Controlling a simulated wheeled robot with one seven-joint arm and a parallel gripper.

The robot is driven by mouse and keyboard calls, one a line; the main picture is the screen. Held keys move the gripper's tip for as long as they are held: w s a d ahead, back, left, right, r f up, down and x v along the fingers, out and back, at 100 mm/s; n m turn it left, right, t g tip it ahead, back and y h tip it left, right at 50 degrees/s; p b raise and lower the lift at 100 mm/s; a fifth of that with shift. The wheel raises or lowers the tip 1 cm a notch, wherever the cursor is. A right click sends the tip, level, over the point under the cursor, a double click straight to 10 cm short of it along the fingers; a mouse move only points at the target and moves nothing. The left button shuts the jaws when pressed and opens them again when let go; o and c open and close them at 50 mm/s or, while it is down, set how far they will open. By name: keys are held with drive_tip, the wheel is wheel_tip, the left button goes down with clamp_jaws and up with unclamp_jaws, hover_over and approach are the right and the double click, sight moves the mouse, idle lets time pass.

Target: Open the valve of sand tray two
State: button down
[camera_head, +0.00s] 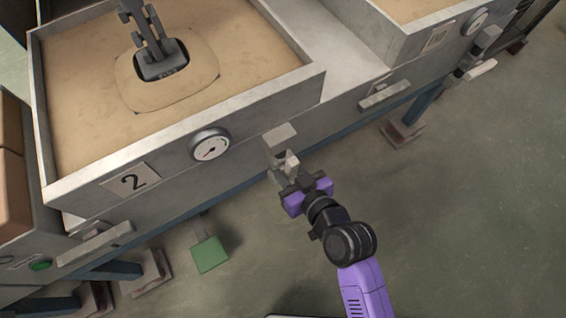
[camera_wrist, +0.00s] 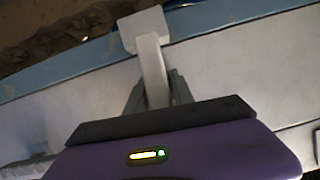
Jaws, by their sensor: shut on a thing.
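Sand tray two (camera_head: 255,100) is a grey metal tray full of sand, with a "2" label (camera_head: 131,181) and a round gauge (camera_head: 210,146) on its front. A pale valve handle (camera_head: 279,136) sticks out of the front, right of the gauge and below the rim. My gripper (camera_head: 288,168) is at this handle, its fingers shut on the lever. In the wrist view the pale lever (camera_wrist: 152,66) runs between my two fingers (camera_wrist: 155,88) up to a square block. The fingers hide the lever's lower end.
A second sand tray (camera_head: 425,40) with a gauge (camera_head: 475,21) stands at the upper right. A dark fixture (camera_head: 162,58) stands in the sand of tray two. A green pedal (camera_head: 209,254) is near the floor below. The floor at right is clear.

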drive_tip(key=shift+d+f+n+h, duration=0.1)
drive_tip(key=shift+n+h, duration=0.3)
idle(0.3)
drive_tip(key=c, duration=1.2)
unclamp_jaws()
drive_tip(key=shift+c, duration=0.2)
drive_tip(key=p+v, duration=0.2)
drive_tip(key=v, duration=0.5)
drive_tip(key=shift+s+d, duration=0.25)
drive_tip(key=shift+s, duration=0.05)
